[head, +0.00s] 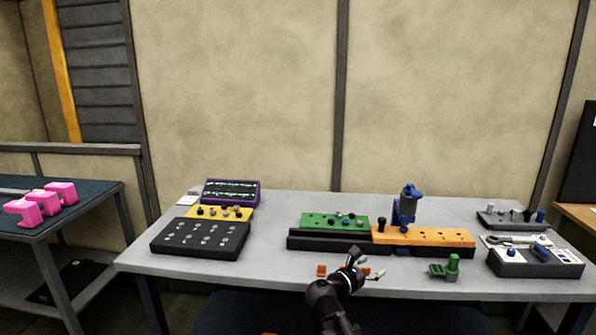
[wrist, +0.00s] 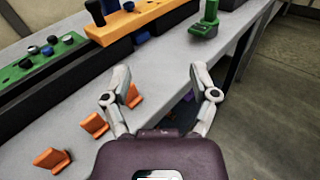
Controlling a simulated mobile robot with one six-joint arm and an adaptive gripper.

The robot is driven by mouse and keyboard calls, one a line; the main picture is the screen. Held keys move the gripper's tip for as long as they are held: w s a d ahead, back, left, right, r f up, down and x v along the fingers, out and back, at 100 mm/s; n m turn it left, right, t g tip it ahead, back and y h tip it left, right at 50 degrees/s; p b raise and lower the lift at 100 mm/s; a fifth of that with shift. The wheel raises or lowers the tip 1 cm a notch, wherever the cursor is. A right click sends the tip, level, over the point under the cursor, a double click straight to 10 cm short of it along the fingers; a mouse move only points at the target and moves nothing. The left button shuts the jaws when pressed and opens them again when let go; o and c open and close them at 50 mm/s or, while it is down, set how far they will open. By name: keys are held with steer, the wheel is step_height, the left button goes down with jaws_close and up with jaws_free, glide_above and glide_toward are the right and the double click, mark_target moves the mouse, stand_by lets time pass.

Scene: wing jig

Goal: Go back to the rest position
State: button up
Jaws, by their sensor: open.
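My gripper (head: 367,265) is open, near the front edge of the grey table (head: 270,275). In the wrist view my gripper (wrist: 160,70) has its two fingers spread wide with nothing between them. One orange piece (head: 321,270) also shows left of my gripper in the head view. A green fixture (head: 446,267) stands to the right of my gripper, apart from it.
An orange block (head: 423,237) with a blue clamp (head: 405,207) behind it and a green board (head: 334,221) stand farther back. Black, yellow and purple trays (head: 231,192) are at left, grey trays (head: 535,262) at right. Pink parts (head: 60,193) lie on another table.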

steer(key=s+d+f+m+g+y, duration=0.45)
steer(key=s+f+m+g, duration=0.2)
steer(key=f+m, duration=0.5)
steer(key=s+a+f+m+g+y, duration=0.4)
steer(key=s+a+f+m+y, duration=0.2)
steer(key=s+a+m+y, duration=0.5)
steer(key=w+d+r+m+h+p, duration=0.1)
steer(key=d+r+m+p, duration=0.1)
steer(key=r+p, duration=1)
steer(key=shift+w+d, duration=0.15)
steer(key=shift+d, duration=0.45)
